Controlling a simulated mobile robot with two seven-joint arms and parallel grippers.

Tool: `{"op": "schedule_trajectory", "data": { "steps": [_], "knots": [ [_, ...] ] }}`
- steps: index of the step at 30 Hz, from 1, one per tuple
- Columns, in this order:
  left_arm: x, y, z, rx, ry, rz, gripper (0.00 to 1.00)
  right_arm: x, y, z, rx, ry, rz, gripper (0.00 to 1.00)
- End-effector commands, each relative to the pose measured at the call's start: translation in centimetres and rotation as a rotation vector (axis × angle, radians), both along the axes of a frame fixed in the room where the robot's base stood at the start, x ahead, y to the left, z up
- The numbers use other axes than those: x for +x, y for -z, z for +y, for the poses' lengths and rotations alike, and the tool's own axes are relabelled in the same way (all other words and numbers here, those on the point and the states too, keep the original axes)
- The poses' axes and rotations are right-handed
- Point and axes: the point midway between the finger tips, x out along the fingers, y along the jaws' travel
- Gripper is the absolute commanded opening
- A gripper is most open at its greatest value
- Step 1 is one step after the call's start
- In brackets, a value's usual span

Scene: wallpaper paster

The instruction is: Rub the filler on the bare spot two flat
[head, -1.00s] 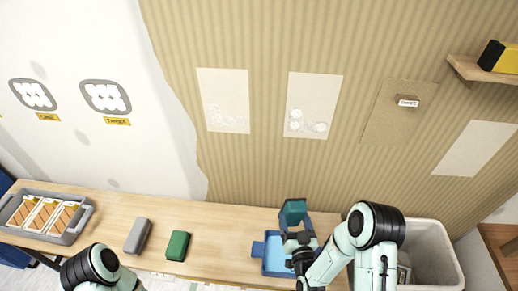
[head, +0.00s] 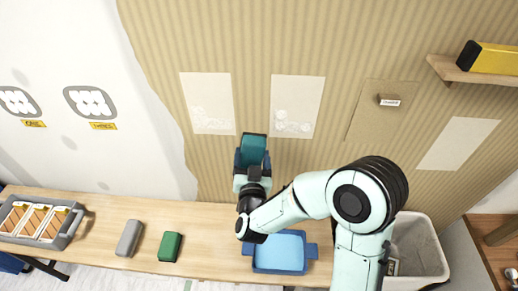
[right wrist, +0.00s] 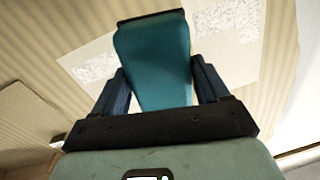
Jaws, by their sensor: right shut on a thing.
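My right gripper (head: 252,163) is shut on a teal block-shaped tool (head: 254,146), held up in front of the wall below and between two pale bare patches. In the right wrist view the teal tool (right wrist: 155,60) sits between the dark fingers. The left patch (head: 205,90) and the right patch (head: 298,90) both carry whitish, lumpy filler in their lower parts. The tool appears apart from both patches. I cannot tell by number which is spot two. My left gripper is out of view.
A blue tray (head: 280,267), a green block (head: 170,246) and a grey block (head: 129,238) are on the wooden table (head: 210,225). A grey crate (head: 68,238) holds tiles at left. A shelf (head: 470,74) juts out at upper right; a pale bin (head: 424,250) stands below.

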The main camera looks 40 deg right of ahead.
Motion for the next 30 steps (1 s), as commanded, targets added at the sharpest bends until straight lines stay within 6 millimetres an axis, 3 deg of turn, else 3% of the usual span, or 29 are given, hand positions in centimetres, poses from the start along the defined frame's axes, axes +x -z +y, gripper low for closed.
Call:
{"op": "schedule_trajectory", "data": {
  "steps": [1,5,20,30],
  "knots": [
    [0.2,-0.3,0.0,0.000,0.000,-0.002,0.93,-0.6,-1.4,-0.6,0.001,0.032,-0.007,0.43],
    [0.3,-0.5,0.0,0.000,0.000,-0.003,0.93,-1.6,-2.7,-1.4,-0.001,0.080,-0.001,0.43],
    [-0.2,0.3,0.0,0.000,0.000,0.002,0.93,-2.0,-2.6,-1.6,0.001,0.090,-0.001,0.43],
    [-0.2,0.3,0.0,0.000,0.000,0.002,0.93,1.1,-2.7,-4.1,0.000,0.092,-0.001,0.43]
  ]
}}
